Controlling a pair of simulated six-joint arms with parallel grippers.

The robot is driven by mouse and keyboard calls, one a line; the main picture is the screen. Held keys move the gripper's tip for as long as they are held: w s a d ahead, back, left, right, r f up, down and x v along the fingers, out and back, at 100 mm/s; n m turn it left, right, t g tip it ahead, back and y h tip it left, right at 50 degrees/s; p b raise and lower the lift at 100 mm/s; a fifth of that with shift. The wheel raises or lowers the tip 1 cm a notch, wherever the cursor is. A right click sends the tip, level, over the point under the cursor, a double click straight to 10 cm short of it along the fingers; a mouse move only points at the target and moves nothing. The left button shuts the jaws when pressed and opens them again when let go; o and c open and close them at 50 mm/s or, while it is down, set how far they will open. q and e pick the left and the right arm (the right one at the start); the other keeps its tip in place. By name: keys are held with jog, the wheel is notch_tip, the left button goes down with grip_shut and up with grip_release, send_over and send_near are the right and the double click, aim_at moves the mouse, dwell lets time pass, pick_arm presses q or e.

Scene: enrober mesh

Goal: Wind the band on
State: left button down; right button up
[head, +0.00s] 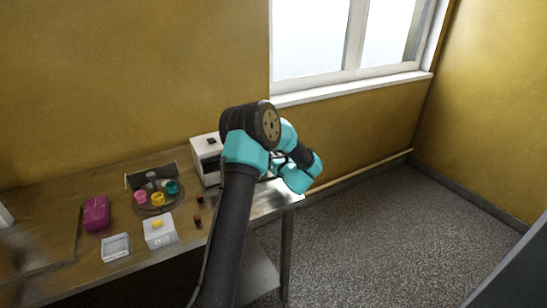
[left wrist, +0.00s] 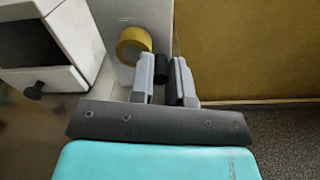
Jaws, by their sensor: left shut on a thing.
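My left gripper (left wrist: 162,72) is shut on a small dark knob (left wrist: 161,66) in the left wrist view. The knob is beside a yellow round part (left wrist: 133,45) on a pale upright panel (left wrist: 112,22). In the head view my arm crosses in front of the white machine (head: 205,150) at the table's right end and hides most of the gripper. The band itself cannot be made out in either view. My right gripper is not in view.
The wooden table (head: 65,262) holds a round tray with pink, yellow and teal pots (head: 172,187), a magenta box (head: 96,213), a clear dish (head: 116,246) and a white box with a yellow top (head: 160,236). Two small brown pieces (head: 197,221) lie nearby. Open floor is to the right.

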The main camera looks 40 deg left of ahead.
pick_arm(q)
jog(key=m, duration=0.1)
jog(key=f+m, duration=0.1)
jog(key=m, duration=0.1)
jog(key=shift+s, duration=0.1)
jog(key=m, duration=0.4)
jog(key=shift+s+f, duration=0.25)
jog(key=shift+f, duration=0.1)
jog(key=m, duration=0.4)
jog(key=s+m, duration=0.1)
jog(key=m, duration=0.1)
jog(key=shift+s+a+f, duration=0.1)
jog(key=shift+a+f, duration=0.15)
jog(key=shift+f, duration=0.15)
jog(key=m, duration=0.2)
jog(key=s+m, duration=0.1)
jog(key=m, duration=0.1)
jog(key=shift+a+m, duration=0.15)
jog(key=shift+m, duration=0.25)
jog(key=m, duration=0.2)
jog(key=s+m, duration=0.1)
jog(key=m, duration=0.2)
jog(key=shift+a+r, duration=0.1)
jog(key=shift+a, duration=0.05)
jog(key=shift+s, duration=0.1)
jog(key=c, duration=1.1)
grip_release()
